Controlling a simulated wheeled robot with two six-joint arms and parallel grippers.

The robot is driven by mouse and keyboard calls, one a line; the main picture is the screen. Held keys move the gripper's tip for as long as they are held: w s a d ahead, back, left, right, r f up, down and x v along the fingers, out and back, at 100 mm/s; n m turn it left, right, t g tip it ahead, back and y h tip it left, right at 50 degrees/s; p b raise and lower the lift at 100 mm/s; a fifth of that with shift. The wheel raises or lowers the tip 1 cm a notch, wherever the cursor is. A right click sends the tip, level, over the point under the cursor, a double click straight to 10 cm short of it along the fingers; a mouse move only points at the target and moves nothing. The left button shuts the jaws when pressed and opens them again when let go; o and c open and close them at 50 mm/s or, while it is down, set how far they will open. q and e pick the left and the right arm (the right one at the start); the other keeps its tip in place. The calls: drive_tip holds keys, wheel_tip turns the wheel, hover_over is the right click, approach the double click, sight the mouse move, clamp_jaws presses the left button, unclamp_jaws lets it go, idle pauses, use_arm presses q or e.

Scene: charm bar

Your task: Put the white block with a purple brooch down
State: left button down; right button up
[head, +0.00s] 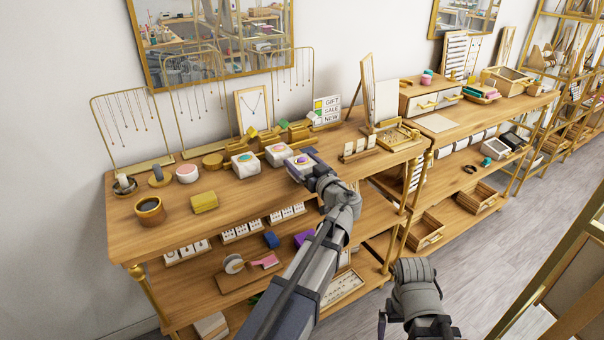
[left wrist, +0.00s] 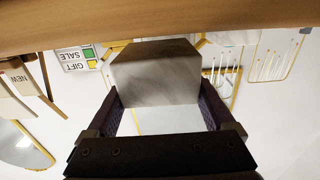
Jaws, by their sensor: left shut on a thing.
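The white block with a purple brooch (head: 302,161) is at the front of the upper shelf's right part, in the jaws of my left gripper (head: 298,170). In the left wrist view the block (left wrist: 155,75) fills the space between the two dark fingers, its plain pale side towards the camera. I cannot tell whether its underside touches the wood.
The wooden upper shelf (head: 232,205) has bare wood in front of the blocks. A yellow box (head: 204,202) and a brown cup (head: 150,211) stand at left.

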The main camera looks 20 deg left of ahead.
use_arm(q)
drive_tip(key=shift+f, duration=0.55)
drive_tip(key=shift+f+b, duration=0.2)
drive_tip(key=shift+b, duration=0.15)
unclamp_jaws()
drive_tip(key=v, duration=0.8)
